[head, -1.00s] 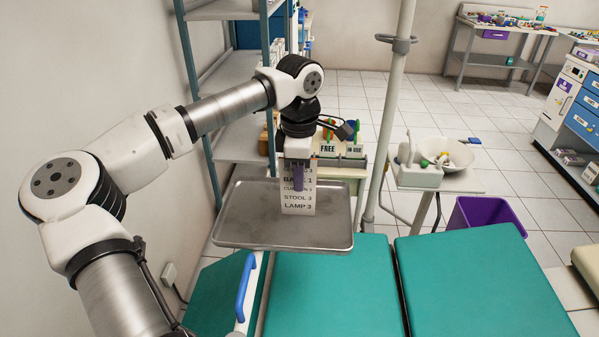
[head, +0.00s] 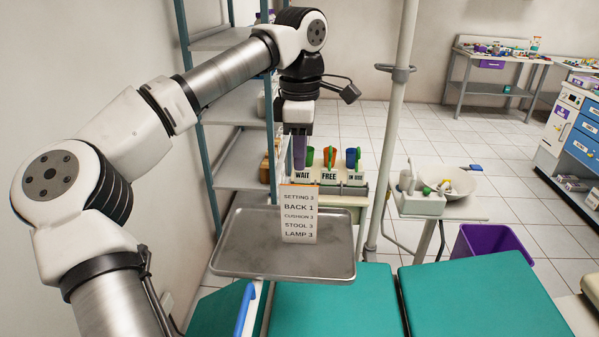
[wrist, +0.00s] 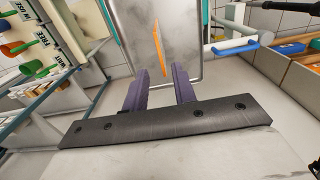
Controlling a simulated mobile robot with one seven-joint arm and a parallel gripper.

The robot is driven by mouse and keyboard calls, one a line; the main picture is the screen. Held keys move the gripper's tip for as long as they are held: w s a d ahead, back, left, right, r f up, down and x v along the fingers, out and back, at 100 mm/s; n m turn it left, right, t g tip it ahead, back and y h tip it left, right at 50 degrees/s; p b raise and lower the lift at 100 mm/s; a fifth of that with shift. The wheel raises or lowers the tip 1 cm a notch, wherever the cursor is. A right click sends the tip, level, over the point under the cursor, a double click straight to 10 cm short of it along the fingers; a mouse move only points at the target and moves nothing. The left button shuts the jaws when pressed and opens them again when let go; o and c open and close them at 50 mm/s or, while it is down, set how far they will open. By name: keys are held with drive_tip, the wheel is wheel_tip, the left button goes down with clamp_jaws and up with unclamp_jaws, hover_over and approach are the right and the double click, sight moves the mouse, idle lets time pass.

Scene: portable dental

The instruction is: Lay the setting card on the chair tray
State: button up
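The setting card (head: 300,225), white with an orange top edge and printed lines such as "SETTING 3" and "BACK 1", is on the metal chair tray (head: 230,262). It looks upright, its printed face toward the head camera. In the wrist view the card (wrist: 158,45) shows as a thin orange strip over the tray (wrist: 140,22). My gripper (head: 299,168) is above the card, pointing down and clear of it. In the wrist view my gripper (wrist: 162,75) has its two purple fingers apart with nothing between them. The card's lower edge contact is hard to make out.
Behind the tray stands a rack with "WAIT", "FREE" and "IN USE" labels (head: 329,176) and coloured cups. A shelf unit (head: 235,175) is at the left and a pale pole (head: 392,130) at the right. Green chair cushions (head: 335,300) lie in front. Bare tray surface surrounds the card.

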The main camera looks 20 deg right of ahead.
drive_tip(key=shift+r, duration=0.35)
